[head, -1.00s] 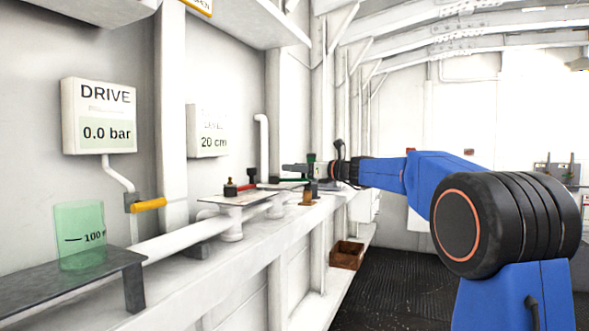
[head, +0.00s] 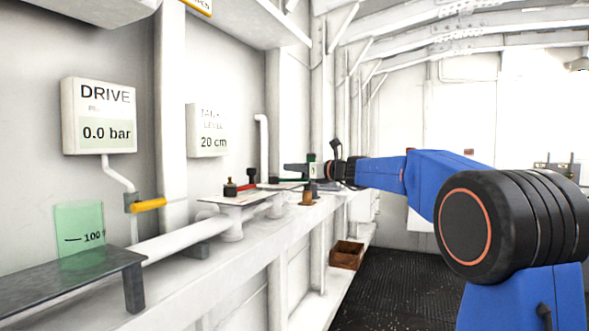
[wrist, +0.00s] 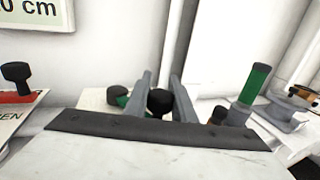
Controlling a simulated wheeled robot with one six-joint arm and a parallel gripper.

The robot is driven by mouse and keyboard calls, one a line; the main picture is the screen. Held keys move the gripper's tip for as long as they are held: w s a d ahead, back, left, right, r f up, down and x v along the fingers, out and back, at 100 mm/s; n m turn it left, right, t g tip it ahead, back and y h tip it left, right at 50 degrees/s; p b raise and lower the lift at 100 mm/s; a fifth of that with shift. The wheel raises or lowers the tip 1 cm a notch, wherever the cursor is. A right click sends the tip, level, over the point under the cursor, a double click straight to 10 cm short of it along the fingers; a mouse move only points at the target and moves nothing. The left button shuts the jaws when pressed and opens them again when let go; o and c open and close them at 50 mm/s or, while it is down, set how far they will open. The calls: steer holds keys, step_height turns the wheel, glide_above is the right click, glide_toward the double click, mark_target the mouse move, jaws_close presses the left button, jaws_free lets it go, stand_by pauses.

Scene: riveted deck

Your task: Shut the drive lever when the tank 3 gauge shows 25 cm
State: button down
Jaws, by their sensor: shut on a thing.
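The tank gauge (head: 207,131) on the wall reads 20 cm in the head view; its small heading is blurred, so I cannot read the tank number. Part of a display (wrist: 38,12) ending in "0 cm" shows in the wrist view. My gripper (head: 296,168) is far along the bench in the head view. In the wrist view my gripper (wrist: 163,80) has its two fingers shut on a black knob (wrist: 160,102). The knob's base is hidden behind the dark plate edge, and I cannot read a label for it. A yellow handle (head: 150,205) sits on the pipe below the DRIVE display (head: 99,116).
The DRIVE display reads 0.0 bar. A green translucent beaker (head: 79,228) stands on the near shelf. A red plate with a black knob (wrist: 17,76) is left of my fingers; a green-handled post (wrist: 254,84) stands right. A brown crate (head: 347,254) sits low.

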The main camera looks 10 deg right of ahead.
steer(key=c, duration=1.5)
jaws_free()
steer(key=v, duration=1.7)
steer(key=shift+s, duration=0.25)
